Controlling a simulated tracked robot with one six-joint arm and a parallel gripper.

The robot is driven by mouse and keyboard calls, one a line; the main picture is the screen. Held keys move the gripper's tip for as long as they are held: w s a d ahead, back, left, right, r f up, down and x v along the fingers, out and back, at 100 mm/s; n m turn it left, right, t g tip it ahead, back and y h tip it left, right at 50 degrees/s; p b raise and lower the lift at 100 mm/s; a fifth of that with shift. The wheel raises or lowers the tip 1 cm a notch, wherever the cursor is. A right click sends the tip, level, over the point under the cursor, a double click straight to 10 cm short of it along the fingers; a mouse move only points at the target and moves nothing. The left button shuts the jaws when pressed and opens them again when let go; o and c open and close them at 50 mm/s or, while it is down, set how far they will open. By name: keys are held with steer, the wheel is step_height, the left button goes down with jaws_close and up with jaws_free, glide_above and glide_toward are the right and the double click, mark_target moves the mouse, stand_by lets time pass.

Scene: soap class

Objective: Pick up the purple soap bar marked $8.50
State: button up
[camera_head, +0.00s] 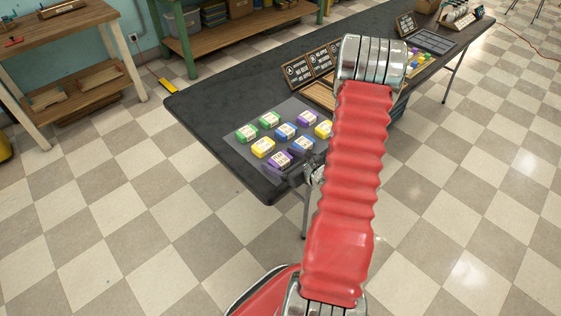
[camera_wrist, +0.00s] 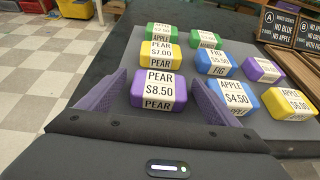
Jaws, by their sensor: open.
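The purple soap bar marked $8.50 (camera_wrist: 158,92) lies on a grey mat (camera_wrist: 185,31) in the wrist view, its label reading PEAR. My gripper (camera_wrist: 158,100) is open, with one purple-lined finger on the left of this bar and one on the right. Whether the fingers touch the bar cannot be told. In the head view the purple bar (camera_head: 279,160) lies at the near edge of the mat (camera_head: 240,142), with my gripper (camera_head: 287,172) close by it, small and partly hidden by my arm.
A yellow $7.00 bar (camera_wrist: 160,55) lies just behind the purple bar. A blue $4.50 bar (camera_wrist: 232,97) lies close to its right, beside the right finger. Several other bars share the mat. Dark signs (camera_head: 301,72) stand behind it. The black table (camera_head: 200,97) is bare to the left.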

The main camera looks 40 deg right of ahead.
mark_target(280, 158)
steer(key=shift+w+f, duration=0.15)
steer(key=shift+w, duration=0.15)
steer(key=shift+c, duration=0.3)
steer(key=c, duration=1.2)
steer(key=shift+o, duration=0.2)
steer(key=shift+r, duration=0.2)
steer(key=shift+r, duration=4.8)
